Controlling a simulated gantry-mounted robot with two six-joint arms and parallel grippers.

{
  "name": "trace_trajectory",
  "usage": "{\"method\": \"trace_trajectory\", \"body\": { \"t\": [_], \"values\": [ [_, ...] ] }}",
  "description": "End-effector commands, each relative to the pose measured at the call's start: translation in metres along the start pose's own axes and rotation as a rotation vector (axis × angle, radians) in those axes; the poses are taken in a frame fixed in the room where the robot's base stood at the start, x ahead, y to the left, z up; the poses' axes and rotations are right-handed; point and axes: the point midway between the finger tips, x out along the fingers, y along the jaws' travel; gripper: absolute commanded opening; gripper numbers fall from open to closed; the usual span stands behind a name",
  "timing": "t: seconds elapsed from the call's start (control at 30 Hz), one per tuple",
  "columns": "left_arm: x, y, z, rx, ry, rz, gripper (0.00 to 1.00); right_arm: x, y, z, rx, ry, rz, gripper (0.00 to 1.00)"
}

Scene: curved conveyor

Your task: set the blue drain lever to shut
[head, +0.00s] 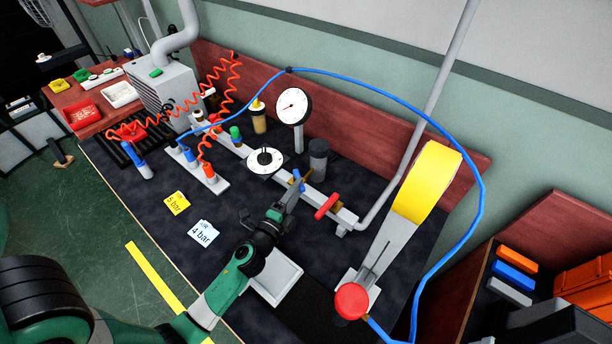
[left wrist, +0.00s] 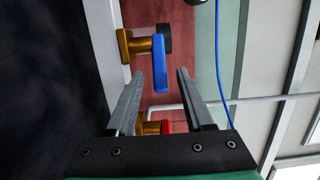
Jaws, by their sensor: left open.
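The blue drain lever (head: 297,180) sits on a brass fitting on the pale pipe bar, mostly behind my left gripper (head: 294,191). It shows better in the left wrist view, where the blue lever (left wrist: 160,65) stands lengthwise in the picture beside its brass body (left wrist: 138,45). My left gripper (left wrist: 160,74) is open there, with one finger on each side of the lever's lower end in the picture. I see gaps on both sides; how deep the lever lies between the fingers is unclear. My right gripper is not in view.
A red lever (head: 327,206) on brass sits close by; it also shows between the fingers (left wrist: 167,126). A dark grey cylinder (head: 318,158), a white dial (head: 265,161) and a gauge (head: 293,106) stand near. A blue hose (head: 477,165) loops right. Dark mat is clear left.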

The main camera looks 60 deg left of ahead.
Motion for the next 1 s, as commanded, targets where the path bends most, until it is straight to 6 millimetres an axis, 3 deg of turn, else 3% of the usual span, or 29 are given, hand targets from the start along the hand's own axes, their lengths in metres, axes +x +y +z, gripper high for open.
{"method": "trace_trajectory", "body": {
  "t": [0.1,0.23,0.6,0.9,1.0],
  "values": [
    [0.028,-0.001,0.000,0.000,-0.001,-0.002,0.53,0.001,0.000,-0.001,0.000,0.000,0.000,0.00],
    [0.047,0.001,0.000,0.000,0.000,-0.001,0.53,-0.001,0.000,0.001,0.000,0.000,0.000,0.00],
    [0.058,0.000,0.000,0.000,0.000,-0.001,0.53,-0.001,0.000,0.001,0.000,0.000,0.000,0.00],
    [0.057,0.000,0.000,0.000,0.000,0.000,0.00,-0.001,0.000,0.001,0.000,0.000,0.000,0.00],
    [0.057,0.000,0.000,0.000,0.000,-0.001,0.00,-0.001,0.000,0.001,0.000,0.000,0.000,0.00]
  ]
}}
